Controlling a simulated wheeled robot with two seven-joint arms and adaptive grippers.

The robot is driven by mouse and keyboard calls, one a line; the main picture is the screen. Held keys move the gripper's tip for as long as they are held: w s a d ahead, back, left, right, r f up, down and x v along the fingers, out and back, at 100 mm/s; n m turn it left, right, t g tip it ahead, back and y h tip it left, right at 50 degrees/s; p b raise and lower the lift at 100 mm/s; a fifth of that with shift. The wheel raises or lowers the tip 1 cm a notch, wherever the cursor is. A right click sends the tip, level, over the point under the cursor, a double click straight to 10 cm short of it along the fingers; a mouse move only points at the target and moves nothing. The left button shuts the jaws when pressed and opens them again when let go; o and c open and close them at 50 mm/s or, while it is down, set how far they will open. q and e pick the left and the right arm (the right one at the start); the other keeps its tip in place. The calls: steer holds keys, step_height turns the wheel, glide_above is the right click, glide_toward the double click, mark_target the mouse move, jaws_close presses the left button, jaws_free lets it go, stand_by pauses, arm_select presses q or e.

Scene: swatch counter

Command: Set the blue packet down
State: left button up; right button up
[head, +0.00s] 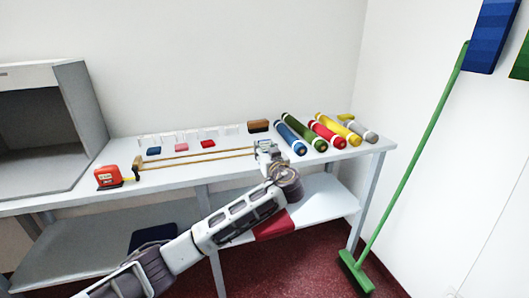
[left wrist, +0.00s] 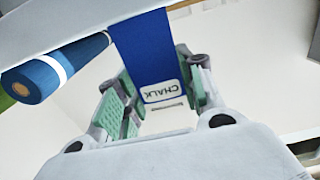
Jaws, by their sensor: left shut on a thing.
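The blue packet (left wrist: 152,55) shows in the left wrist view, with a white label reading CHALK. My left gripper (left wrist: 163,88) is shut on it, green pads on either side. In the head view my left gripper (head: 268,150) is over the right part of the counter (head: 225,165), by the ends of the wooden rods. The packet is mostly hidden by the gripper there, and I cannot tell whether it touches the counter. My right gripper is not in view.
Several coloured rolls, the blue one (head: 290,137) nearest, lie right of my left gripper. A brown block (head: 258,126) and clear holders with colour pieces (head: 181,147) stand behind. A red tape measure (head: 108,177) is at left. A green broom (head: 415,150) leans at right.

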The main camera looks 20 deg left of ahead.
arm_select(q)
steer(key=shift+r, duration=0.9)
step_height(320, 180, up, 7)
steer(key=shift+f+p, duration=0.1)
steer(key=shift+p, duration=0.9)
steer(key=shift+r, duration=0.75)
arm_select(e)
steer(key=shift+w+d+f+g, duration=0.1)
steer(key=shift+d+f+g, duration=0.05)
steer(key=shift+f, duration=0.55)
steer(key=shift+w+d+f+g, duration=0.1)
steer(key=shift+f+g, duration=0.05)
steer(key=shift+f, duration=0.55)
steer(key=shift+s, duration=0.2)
